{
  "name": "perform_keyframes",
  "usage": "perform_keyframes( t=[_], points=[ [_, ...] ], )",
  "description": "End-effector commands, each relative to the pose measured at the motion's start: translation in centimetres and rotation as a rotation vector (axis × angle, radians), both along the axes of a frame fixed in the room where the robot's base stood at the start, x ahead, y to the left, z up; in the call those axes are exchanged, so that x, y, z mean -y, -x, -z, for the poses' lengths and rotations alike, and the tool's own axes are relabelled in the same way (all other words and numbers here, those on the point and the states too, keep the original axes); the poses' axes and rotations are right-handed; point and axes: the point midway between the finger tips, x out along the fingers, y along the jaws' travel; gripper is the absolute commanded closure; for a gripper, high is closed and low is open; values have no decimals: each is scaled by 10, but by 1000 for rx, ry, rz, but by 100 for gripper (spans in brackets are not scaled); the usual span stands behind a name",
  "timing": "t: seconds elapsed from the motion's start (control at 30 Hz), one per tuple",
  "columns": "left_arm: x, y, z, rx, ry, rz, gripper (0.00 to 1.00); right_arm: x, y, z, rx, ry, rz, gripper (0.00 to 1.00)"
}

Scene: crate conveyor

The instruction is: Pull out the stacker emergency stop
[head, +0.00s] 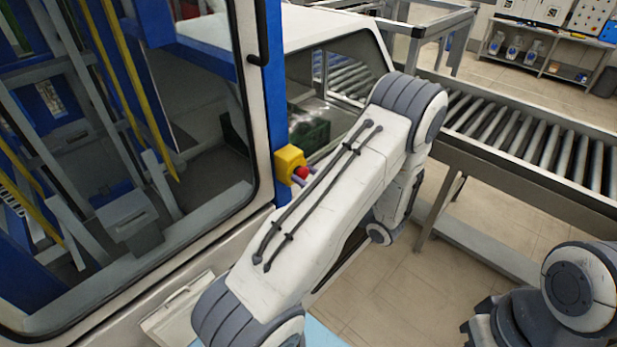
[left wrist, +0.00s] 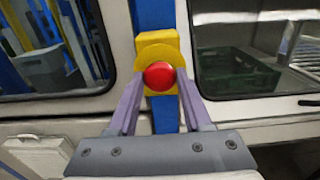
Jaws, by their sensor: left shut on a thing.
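The emergency stop is a yellow box (head: 288,161) with a round red button (head: 301,172), fixed to a blue post of the machine. In the left wrist view the red button (left wrist: 159,76) sits in front of the yellow box (left wrist: 158,47), in the middle of the picture. My left gripper (left wrist: 160,80) has its two purple fingers on either side of the button, shut on it. In the head view the left gripper (head: 304,175) is mostly hidden behind my left arm, with only bits of the fingers showing by the button. My right gripper does not show clearly.
The blue post (head: 270,120) stands between the machine's large window on the left and a white-framed window on the right. A green crate (head: 311,132) is inside behind glass. A roller conveyor (head: 530,145) runs to the right. Part of my right arm shows at lower right.

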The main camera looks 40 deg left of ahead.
Motion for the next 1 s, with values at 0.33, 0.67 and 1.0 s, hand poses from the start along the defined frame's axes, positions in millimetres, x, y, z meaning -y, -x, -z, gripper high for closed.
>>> perform_keyframes(
  t=[0.33,0.67,1.0],
  points=[
    [0,0,-1,0,-2,0,100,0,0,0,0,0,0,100],
    [14,1,-1,1,-2,0,100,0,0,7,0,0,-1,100],
    [13,1,0,0,-1,0,23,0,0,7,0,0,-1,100]
  ],
)
